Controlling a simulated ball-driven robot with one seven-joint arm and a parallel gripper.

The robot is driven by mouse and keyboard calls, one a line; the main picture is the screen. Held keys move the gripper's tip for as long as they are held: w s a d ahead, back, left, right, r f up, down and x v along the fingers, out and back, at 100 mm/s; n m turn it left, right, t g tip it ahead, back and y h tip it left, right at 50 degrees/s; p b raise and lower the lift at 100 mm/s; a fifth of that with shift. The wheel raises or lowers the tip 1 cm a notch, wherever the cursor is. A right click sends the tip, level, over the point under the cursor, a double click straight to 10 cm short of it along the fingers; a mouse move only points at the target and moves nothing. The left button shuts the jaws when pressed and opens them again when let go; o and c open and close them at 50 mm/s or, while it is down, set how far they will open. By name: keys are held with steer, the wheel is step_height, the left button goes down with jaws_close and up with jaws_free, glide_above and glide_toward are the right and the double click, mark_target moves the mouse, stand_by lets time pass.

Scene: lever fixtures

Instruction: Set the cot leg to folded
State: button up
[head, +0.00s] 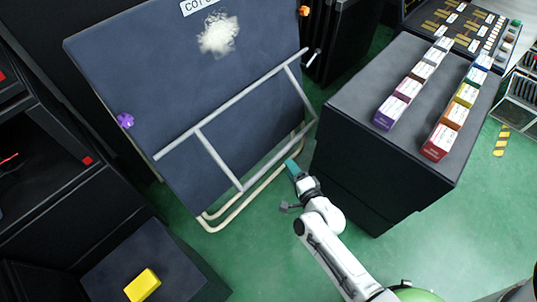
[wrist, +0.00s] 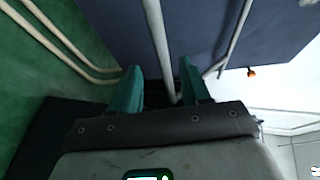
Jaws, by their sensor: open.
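The cot (head: 150,70) is a dark blue panel standing steeply tilted, with a partly cut-off label at its top edge. The cot leg (head: 220,160) is a grey tube frame lying across the panel's lower face. Cream tubes (head: 225,222) curve below it near the floor. My gripper (head: 291,165) is at the right lower side of the frame, close to its lower bar. In the wrist view, my gripper's teal fingers (wrist: 160,85) are open, and a grey bar of the leg (wrist: 156,35) runs down between them. Contact with the bar cannot be told.
A dark cabinet (head: 345,150) with rows of labelled boxes (head: 448,125) stands close right of my gripper. A purple knob (head: 125,121) and an orange knob (head: 304,11) sit at the panel's edges. A yellow block (head: 142,285) lies lower left. Green floor is clear below the cot.

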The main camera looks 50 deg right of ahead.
steer(key=b+x, duration=0.2)
steer(key=x, duration=0.8)
steer(key=shift+w, duration=0.3)
steer(key=shift+d, duration=0.15)
jaws_close()
